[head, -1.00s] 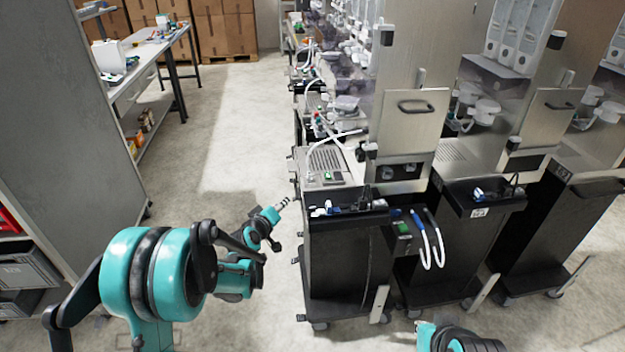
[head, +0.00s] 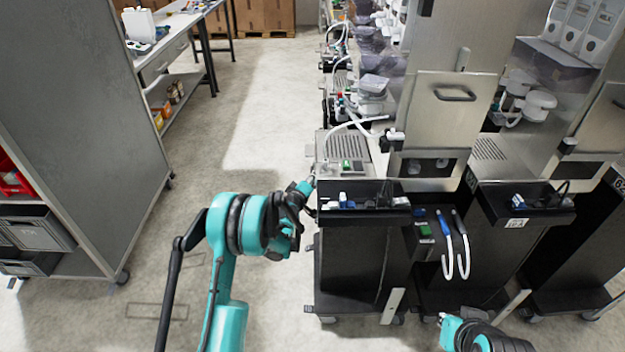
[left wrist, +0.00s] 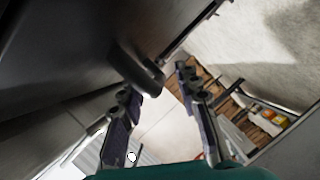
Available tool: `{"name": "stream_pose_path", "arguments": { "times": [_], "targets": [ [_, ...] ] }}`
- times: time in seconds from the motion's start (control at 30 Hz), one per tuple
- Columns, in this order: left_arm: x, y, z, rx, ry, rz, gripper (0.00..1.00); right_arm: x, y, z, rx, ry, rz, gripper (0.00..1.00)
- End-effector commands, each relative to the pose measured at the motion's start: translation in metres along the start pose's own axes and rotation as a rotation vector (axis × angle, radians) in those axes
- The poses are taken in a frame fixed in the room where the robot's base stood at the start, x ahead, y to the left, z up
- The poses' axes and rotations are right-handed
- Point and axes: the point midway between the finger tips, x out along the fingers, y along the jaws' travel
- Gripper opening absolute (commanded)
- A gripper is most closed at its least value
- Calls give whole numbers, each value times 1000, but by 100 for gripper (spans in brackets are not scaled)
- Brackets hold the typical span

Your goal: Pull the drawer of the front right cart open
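The front cart (head: 345,265) of the right-hand row is a dark cabinet with a dispenser on top, in the head view. Its left side faces my left gripper (head: 310,183), which is beside the upper left edge of the cart. In the left wrist view, a dark handle (left wrist: 143,68) stands out from a dark, flat face (left wrist: 65,60). My left gripper (left wrist: 162,88) is open there, with its two fingers apart and the handle close to the left fingertip. I cannot tell whether they touch. Part of my right arm shows at the bottom of the head view; its gripper does not show.
More carts (head: 500,250) stand close on the right, with white hoses (head: 455,250) hanging between. A grey cabinet (head: 85,130) stands at the left, and a workbench (head: 170,40) behind it.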

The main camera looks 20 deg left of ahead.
Motion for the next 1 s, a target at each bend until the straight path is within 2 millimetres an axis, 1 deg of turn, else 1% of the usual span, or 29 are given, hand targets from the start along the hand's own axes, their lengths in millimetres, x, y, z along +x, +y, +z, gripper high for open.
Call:
{"name": "stream_pose_path", "arguments": {
  "times": [0.1, 0.33, 0.37, 0.4, 0.47, 0.77, 0.87, 1.0],
  "targets": [
    [6, 0, 0, 1, 0, 0, 32, 2, 0, 1, 0, 0, 0, 0],
    [7, 1, 0, 1, -1, 0, 32, 1, 0, 1, 0, 0, 0, 0],
    [7, 1, 0, 1, -1, 0, 27, 1, 0, 1, 0, 0, 0, 0],
    [7, 1, 0, 1, -1, 0, 17, 1, 0, 1, 0, 0, 0, 0],
    [7, 1, 0, 1, -1, 0, 1, 1, 0, 1, 0, 0, 0, 0],
    [6, 0, -1, 0, -1, 0, 0, 2, 0, 1, 0, 0, 0, 0],
    [4, -3, -5, 1, 0, -1, 0, 2, 0, 1, 0, 0, 0, 0],
    [-1, -13, -18, -1, 2, -2, 0, 2, 0, 1, 0, 0, 0, 0]
  ]
}}
